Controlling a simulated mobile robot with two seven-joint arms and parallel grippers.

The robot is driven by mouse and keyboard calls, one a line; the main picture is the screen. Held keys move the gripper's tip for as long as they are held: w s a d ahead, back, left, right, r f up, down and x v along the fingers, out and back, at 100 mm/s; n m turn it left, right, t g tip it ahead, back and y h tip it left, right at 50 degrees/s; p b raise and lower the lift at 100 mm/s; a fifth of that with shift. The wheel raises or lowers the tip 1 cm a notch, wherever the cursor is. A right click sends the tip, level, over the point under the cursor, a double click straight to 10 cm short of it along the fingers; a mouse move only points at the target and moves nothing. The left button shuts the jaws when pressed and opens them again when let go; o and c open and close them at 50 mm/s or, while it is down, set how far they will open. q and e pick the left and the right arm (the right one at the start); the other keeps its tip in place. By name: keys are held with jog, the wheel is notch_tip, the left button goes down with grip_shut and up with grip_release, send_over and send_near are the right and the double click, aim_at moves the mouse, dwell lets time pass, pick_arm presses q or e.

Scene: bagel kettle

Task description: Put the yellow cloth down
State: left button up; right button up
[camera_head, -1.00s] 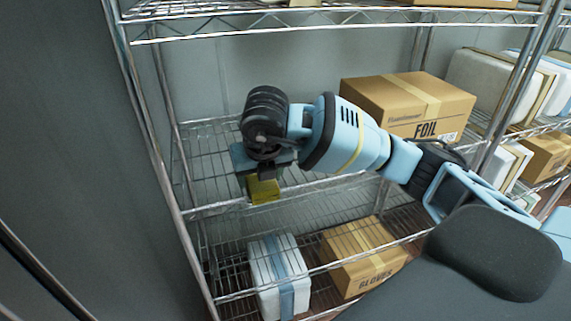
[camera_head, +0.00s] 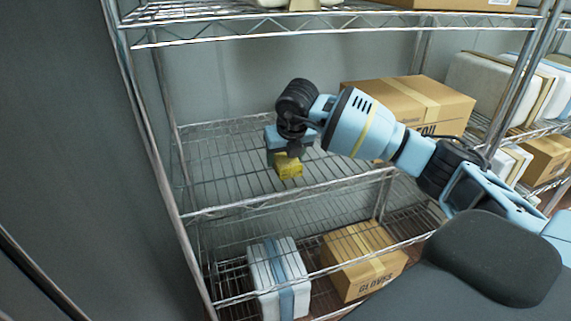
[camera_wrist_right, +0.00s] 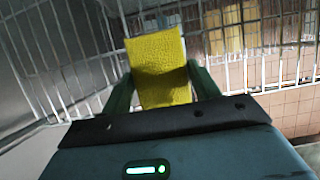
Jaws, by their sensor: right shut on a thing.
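The yellow cloth (camera_head: 289,166) is a small folded block, held over the middle wire shelf (camera_head: 225,170) in the head view. My right gripper (camera_head: 286,153) is shut on it from above. In the right wrist view the cloth (camera_wrist_right: 160,72) stands out between the two fingers of my right gripper (camera_wrist_right: 163,85), with wire bars beyond it. I cannot tell whether the cloth touches the shelf. My left gripper is not in view.
A FOIL box (camera_head: 410,103) stands right of the gripper on the same shelf, partly behind my arm. The shelf's left part is clear. Below are a white and blue bundle (camera_head: 278,278) and a GLOVES box (camera_head: 365,258). The upper shelf (camera_head: 320,20) runs overhead.

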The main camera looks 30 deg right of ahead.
jog(key=shift+f, duration=1.25)
jog(key=shift+f, duration=0.1)
jog(key=o, duration=1.1)
jog(key=shift+c, duration=0.2)
